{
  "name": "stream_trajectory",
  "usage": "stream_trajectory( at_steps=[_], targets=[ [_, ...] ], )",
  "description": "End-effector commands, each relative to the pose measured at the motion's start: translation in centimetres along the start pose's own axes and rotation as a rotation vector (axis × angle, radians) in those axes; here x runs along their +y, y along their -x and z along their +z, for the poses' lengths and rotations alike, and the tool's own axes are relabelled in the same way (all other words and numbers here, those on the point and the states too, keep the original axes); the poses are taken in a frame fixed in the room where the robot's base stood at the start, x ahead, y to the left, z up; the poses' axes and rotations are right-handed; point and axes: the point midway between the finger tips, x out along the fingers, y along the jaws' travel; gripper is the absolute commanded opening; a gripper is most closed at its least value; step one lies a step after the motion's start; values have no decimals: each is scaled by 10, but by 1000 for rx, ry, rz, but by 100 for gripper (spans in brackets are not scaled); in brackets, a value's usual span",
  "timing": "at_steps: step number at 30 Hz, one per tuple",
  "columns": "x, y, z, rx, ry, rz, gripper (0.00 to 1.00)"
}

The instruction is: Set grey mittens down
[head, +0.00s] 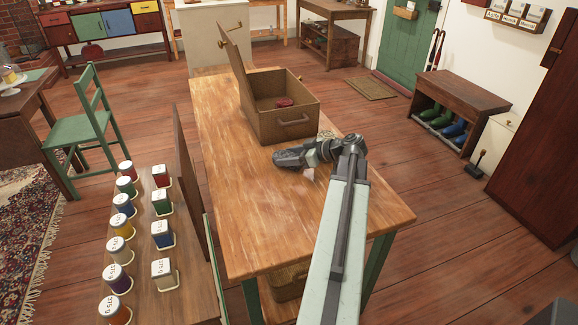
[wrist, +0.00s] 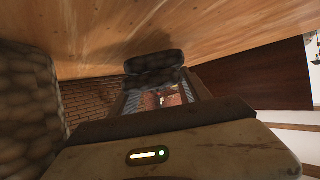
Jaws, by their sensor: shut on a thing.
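My gripper (head: 290,157) is low over the wooden table (head: 245,220), just in front of the wicker box (head: 272,127). It is shut on the grey mittens, which show as a dark grey, rounded soft shape (wrist: 152,68) between the fingers in the wrist view, close to the tabletop. A mottled grey mass fills that view's left edge, too near to make out. In the head view the mittens blend with my dark gripper. Whether they touch the table I cannot tell.
The wicker box stands open, its lid (head: 235,62) raised on the left, with a small red thing (head: 283,102) inside. The table's left and front parts are clear. Several labelled jars stand on a lower bench (head: 185,290) at left, beside an upright dark board (head: 184,165).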

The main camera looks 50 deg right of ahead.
Motion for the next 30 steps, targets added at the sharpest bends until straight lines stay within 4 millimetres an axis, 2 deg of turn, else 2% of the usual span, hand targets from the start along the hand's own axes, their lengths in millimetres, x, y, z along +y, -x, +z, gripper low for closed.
stream_trajectory(
  at_steps=[1,8,12,13,15,26,30],
  targets=[
    [0,-6,13,0,0,0,15],
    [0,-4,9,0,0,1,15],
    [0,-6,14,0,-1,1,15],
    [0,-5,13,0,-1,1,61],
    [0,-5,12,0,-1,1,78],
    [1,-2,7,0,-1,2,78],
    [1,24,5,0,-3,5,78]
  ],
)
